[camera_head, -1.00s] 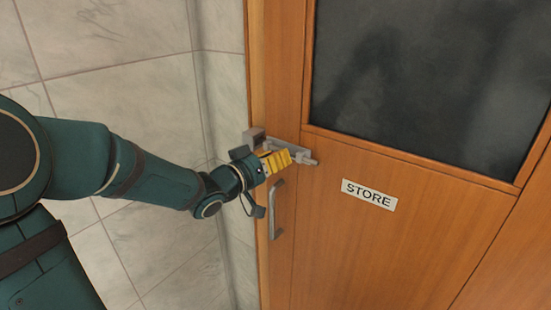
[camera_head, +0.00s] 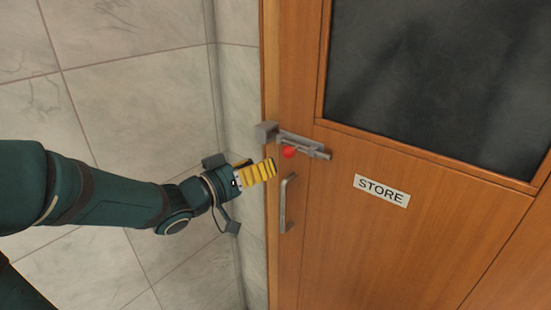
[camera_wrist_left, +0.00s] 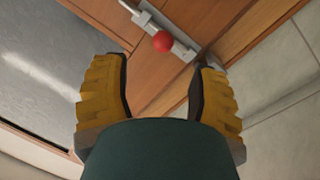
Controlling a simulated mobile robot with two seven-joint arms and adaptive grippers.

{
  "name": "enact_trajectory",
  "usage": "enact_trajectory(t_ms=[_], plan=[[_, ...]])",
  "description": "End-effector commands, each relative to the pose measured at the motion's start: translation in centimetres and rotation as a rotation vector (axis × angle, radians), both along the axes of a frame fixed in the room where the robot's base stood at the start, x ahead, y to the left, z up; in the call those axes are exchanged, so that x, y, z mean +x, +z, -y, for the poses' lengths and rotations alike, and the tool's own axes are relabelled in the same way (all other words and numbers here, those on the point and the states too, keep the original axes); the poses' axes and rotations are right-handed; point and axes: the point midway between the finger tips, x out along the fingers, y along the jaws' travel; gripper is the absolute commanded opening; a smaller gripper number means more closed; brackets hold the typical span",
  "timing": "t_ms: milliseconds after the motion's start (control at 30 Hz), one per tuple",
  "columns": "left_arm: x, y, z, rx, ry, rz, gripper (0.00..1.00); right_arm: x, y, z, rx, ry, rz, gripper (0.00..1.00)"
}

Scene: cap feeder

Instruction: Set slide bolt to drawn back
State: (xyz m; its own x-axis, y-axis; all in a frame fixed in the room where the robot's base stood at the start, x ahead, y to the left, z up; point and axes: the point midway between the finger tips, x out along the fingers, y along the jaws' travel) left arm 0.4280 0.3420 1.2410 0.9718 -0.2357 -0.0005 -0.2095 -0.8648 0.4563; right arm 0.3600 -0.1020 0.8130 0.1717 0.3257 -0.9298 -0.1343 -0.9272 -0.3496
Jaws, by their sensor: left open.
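The grey slide bolt (camera_head: 308,145) is mounted on the wooden door, beside a grey block (camera_head: 266,132) at the door's left edge. Its red knob (camera_head: 289,152) sits near the block end, and the rod tip sticks out at the right end. My left gripper (camera_head: 271,168), with yellow ridged fingers, is open and empty, below and left of the knob, apart from it. In the left wrist view the red knob (camera_wrist_left: 162,41) shows beyond and between the spread fingers (camera_wrist_left: 158,75). Whether the rod enters the block is not clear. My right gripper is not in view.
A grey pull handle (camera_head: 287,203) stands on the door just below the bolt, close to the fingers. A STORE sign (camera_head: 381,190) and a dark glass panel (camera_head: 430,80) are to the right. A tiled wall (camera_head: 130,90) is at the left.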

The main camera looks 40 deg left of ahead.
Motion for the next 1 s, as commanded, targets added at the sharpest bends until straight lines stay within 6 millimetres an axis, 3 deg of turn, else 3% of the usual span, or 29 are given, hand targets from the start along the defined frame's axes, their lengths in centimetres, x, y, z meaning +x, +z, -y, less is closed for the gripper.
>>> enact_trajectory(t_ms=[133,333,867,1000], plan=[[-1.8,0.1,-0.5,0.001,0.002,0.002,0.60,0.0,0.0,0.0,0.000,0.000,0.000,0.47],[-2.6,0.0,-0.6,0.000,-0.001,0.000,0.60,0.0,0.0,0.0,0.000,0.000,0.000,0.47],[-2.4,-0.1,-0.6,0.000,-0.001,-0.002,0.60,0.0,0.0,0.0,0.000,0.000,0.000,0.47],[-1.0,-1.9,-0.2,-0.005,0.007,-0.046,0.60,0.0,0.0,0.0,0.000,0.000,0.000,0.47]])
